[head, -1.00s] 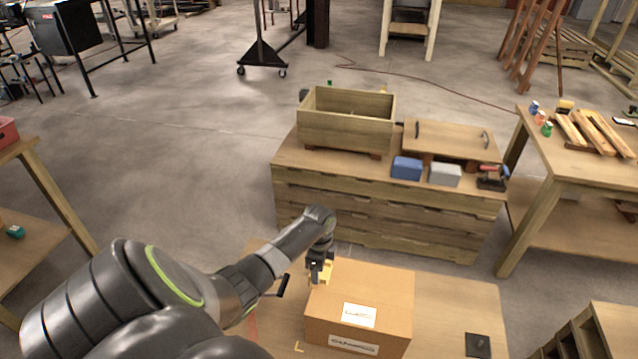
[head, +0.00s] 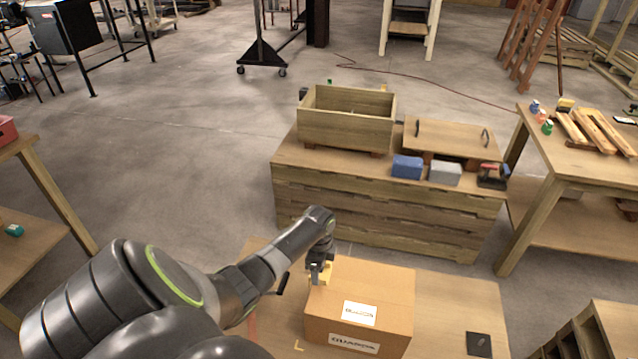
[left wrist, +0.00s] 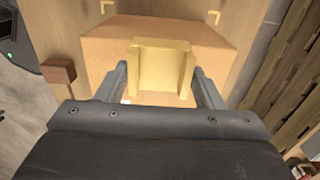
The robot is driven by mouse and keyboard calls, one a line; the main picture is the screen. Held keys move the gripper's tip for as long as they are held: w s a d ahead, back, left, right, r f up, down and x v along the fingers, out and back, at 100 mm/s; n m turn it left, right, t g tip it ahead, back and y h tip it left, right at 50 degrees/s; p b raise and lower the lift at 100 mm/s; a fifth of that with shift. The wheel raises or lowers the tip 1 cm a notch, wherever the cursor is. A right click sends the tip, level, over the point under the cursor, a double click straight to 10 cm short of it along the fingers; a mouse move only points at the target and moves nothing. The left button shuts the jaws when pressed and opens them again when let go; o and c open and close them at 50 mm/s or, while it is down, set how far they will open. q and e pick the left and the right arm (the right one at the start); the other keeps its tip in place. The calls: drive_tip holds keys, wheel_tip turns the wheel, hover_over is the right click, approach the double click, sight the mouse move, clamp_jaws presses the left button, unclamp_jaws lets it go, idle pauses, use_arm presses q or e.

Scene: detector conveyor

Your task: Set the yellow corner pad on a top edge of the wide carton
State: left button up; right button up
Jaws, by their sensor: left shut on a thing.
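The wide carton (head: 385,290) is a closed brown box with white labels, standing on the low table in the head view. My left gripper (head: 319,273) is at its far left top edge. In the left wrist view the yellow corner pad (left wrist: 163,66) sits between the two fingers of my left gripper (left wrist: 164,88), which is shut on it. The pad lies over or right at an edge of the carton (left wrist: 215,50); I cannot tell whether it touches. In the head view the pad (head: 326,272) is partly hidden by the gripper. My right gripper is not in view.
The low table (head: 455,305) has bare room right of the carton and holds a small dark plate (head: 478,344). Behind it stands a wooden chest (head: 370,215) bearing an open wooden box (head: 345,130), a blue block (head: 407,167) and a grey block (head: 445,174).

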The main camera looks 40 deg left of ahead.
use_arm(q)
drive_tip(key=shift+f+b, duration=1.25)
drive_tip(key=shift+f, duration=0.6)
drive_tip(key=o, duration=1.1)
wheel_tip(320, 180, up, 17)
drive_tip(key=shift+r+b, duration=0.2)
drive_tip(key=shift+b, duration=0.1)
drive_tip(key=shift+f, duration=0.1)
